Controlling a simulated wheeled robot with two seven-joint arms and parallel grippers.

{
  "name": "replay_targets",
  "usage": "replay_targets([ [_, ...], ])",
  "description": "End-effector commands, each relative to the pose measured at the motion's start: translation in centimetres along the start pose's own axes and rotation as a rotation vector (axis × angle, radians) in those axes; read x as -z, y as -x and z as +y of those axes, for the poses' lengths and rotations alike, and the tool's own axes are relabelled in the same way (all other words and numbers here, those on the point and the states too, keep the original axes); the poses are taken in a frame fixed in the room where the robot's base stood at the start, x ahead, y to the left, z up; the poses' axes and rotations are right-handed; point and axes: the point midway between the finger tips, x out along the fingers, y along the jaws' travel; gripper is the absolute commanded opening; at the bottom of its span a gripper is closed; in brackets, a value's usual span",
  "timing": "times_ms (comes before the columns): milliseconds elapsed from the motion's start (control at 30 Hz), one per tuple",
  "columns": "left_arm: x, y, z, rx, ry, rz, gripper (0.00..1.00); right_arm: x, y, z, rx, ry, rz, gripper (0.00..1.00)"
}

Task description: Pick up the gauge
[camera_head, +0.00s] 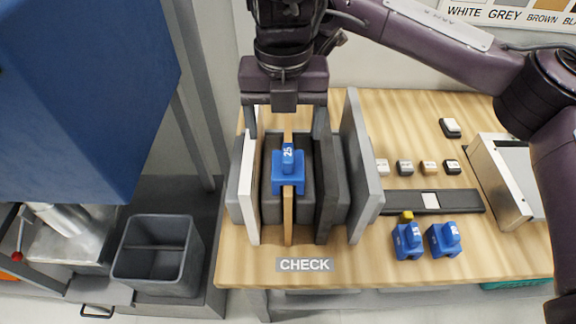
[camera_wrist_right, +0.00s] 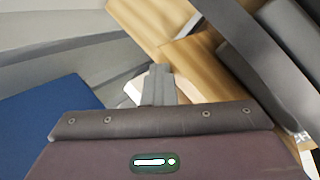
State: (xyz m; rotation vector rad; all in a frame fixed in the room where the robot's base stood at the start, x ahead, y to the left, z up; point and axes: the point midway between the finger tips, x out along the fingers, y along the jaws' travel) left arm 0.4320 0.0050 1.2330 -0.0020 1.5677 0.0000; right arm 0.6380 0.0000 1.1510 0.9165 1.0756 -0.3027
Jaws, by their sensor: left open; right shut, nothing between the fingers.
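A blue gauge (camera_head: 287,178) marked 25 sits over the top edge of a thin wood-coloured board (camera_head: 288,226) that stands upright in a grey holder. Two more blue gauges, a left one (camera_head: 408,241) and a right one (camera_head: 444,239), stand on the table at the right. My right gripper (camera_wrist_right: 160,84) is shut and empty in the right wrist view.
A white panel (camera_head: 247,200) and a tall grey panel (camera_head: 362,165) stand beside the board. A CHECK label (camera_head: 304,265) lies in front. A dark strip (camera_head: 465,201) and several small samples are at the right. A grey bin (camera_head: 158,257) stands at the left.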

Motion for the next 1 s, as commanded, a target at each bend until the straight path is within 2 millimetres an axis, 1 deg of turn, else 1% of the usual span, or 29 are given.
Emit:
replay_targets([
  [33, 0.1, -1.1, 0.0, -0.002, -0.001, 0.003, 0.78, 0.1, -0.6, -0.8, 0.018, 0.003, 0.003, 0.0],
  [133, 0.1, -2.7, 0.0, -0.001, 0.0, 0.003, 0.78, 0.1, -0.6, -0.7, 0.018, 0.003, 0.003, 0.0],
  [200, 0.1, -3.5, 0.0, 0.0, 0.0, 0.001, 0.78, 0.1, -0.6, -0.7, 0.018, 0.003, 0.003, 0.0],
  [367, 0.1, -4.6, -0.1, 0.0, 0.0, 0.002, 0.78, 0.1, -0.6, -0.8, 0.018, 0.003, 0.003, 0.0],
  [467, 0.3, -5.8, -0.2, -0.001, -0.001, 0.002, 0.78, 0.1, -0.6, -0.8, 0.018, 0.003, 0.002, 0.0],
  [600, 0.6, -8.0, -0.5, -0.001, 0.0, 0.002, 0.78, 0.1, -0.6, -0.8, 0.018, 0.003, 0.003, 0.0],
  [700, 0.6, -9.0, -0.4, -0.001, 0.001, 0.002, 0.78, 0.1, -0.6, -0.7, 0.018, 0.003, 0.003, 0.0],
  [800, 0.5, -9.4, -0.5, 0.001, 0.001, 0.0, 0.78, 0.1, -0.6, -0.7, 0.018, 0.003, 0.003, 0.0],
  [1000, 0.5, -9.5, -0.5, 0.001, 0.002, 0.0, 0.78, 0.1, -0.6, -0.8, 0.018, 0.003, 0.002, 0.0],
])
